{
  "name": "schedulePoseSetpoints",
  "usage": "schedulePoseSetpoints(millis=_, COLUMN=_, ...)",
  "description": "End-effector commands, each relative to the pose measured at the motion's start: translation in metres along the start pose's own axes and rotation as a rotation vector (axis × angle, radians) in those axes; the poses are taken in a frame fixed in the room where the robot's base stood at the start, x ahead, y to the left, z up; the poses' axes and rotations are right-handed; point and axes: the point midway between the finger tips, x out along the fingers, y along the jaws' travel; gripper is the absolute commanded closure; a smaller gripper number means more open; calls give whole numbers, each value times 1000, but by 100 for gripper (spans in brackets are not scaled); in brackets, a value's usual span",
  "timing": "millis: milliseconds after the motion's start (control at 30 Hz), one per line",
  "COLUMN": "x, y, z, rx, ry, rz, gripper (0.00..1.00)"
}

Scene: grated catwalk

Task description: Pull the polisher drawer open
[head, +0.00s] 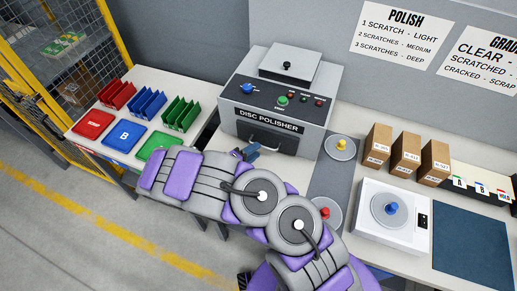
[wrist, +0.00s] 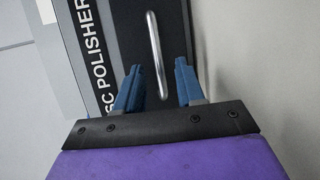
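The disc polisher (head: 272,105) is a grey box on the bench in the head view, with knobs and a black front labelled "DISC POLISHER". Its drawer front (head: 265,137) is dark, and my gripper partly hides it. The drawer's silver bar handle (wrist: 155,52) stands out in the wrist view, where it runs up and down the picture. My gripper (wrist: 158,85) has two blue fingers spread apart, one on each side of the handle's lower end. The fingers look apart from the bar. In the head view my gripper (head: 248,153) is just in front of the drawer.
Discs with yellow (head: 341,147) and red knobs, cardboard boxes (head: 406,152), a white device (head: 393,216) and a dark blue mat (head: 472,245) are on the right. Open floor lies in front of the bench.

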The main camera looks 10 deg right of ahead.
Motion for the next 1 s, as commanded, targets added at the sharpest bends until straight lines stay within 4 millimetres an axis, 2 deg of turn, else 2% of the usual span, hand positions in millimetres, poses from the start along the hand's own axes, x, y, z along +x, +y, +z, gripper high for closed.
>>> schedulePoseSetpoints(millis=33, x=9, y=-1, z=1, rx=0, ry=-4, rz=0, gripper=62)
schedulePoseSetpoints(millis=200, x=26, y=0, z=0, rx=-1, ry=-2, rz=1, gripper=62)
schedulePoseSetpoints(millis=600, x=31, y=0, z=0, rx=0, ry=1, rz=1, gripper=62)
schedulePoseSetpoints(millis=1000, x=31, y=0, z=0, rx=0, ry=0, rz=0, gripper=100)
